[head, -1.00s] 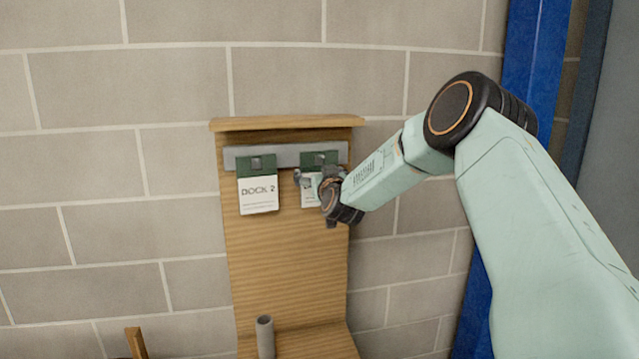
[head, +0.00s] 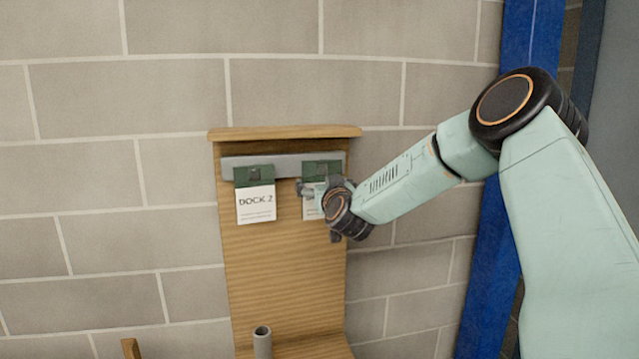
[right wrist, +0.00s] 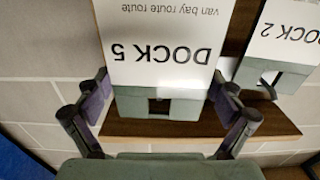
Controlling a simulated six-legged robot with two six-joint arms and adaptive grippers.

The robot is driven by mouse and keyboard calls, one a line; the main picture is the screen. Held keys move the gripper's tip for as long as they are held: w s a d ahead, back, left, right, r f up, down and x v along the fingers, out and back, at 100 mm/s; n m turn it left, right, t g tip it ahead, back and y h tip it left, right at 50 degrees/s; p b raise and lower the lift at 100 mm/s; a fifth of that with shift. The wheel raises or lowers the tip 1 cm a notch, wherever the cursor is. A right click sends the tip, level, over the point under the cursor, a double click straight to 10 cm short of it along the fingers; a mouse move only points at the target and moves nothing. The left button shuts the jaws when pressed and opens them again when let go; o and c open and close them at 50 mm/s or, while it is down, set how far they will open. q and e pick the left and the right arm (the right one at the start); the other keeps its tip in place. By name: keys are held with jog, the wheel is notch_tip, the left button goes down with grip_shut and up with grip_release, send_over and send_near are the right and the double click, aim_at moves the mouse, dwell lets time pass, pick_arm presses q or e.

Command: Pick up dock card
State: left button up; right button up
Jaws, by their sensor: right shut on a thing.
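Two white cards with green tops hang side by side at a metal rail on a wooden board. The left one is the DOCK 2 card (head: 256,203); it also shows at the right of the right wrist view (right wrist: 287,35). The right one, the DOCK 5 card (head: 321,168), reads upside down in the right wrist view (right wrist: 160,30). My right gripper (head: 310,190) is shut on the DOCK 5 card, with a finger at each side of it in the right wrist view (right wrist: 162,100). In the head view the gripper hides part of this card. My left gripper is out of view.
The wooden board (head: 280,270) stands against a grey block wall (head: 120,100), with a ledge across its top (head: 285,132). The metal rail (head: 283,162) runs below it. A grey tube (head: 262,342) stands low on the board. A blue post (head: 490,260) rises at the right.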

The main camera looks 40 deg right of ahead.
jog(key=p+v, duration=0.3)
jog(key=v, duration=0.9)
jog(key=shift+s, duration=0.2)
jog(key=shift+s+a, duration=0.1)
jog(key=shift+a, duration=0.1)
jog(key=shift+s, duration=0.2)
jog(key=shift+w, duration=0.2)
jog(key=shift+s, duration=0.2)
